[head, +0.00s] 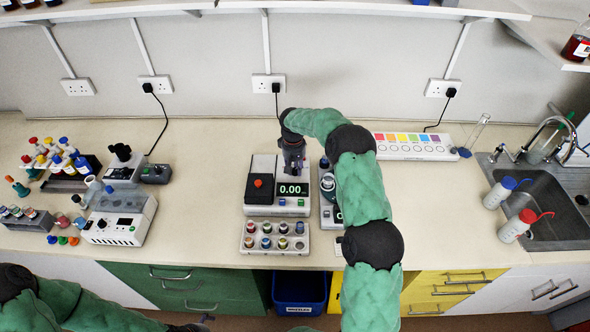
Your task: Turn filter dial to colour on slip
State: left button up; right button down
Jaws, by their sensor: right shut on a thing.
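A pale instrument (290,210) stands mid-bench. It has a black lid with a red knob on the left and a lit display reading 0.00 (290,189) at the front. My right gripper (293,167) points down over the back of this instrument, just behind the display. It is shut on a small part there, which seems to be the filter dial; the gripper hides the part and any colour marks on it. I cannot make out a readable colour slip.
A vial rack (248,252) stands in front of the instrument. A balance-like device (327,205) is close on its right, partly behind my right arm. A colour-square panel (400,152) is at the back right. A sink (548,235) lies far right. Clear bench lies left of the instrument.

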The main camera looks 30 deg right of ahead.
aim_at(294, 170)
dwell(0.5)
jog(key=c, duration=1)
grip_release()
jog(key=r, duration=1.2)
jog(key=shift+w+a, duration=0.1)
jog(key=shift+a, duration=0.15)
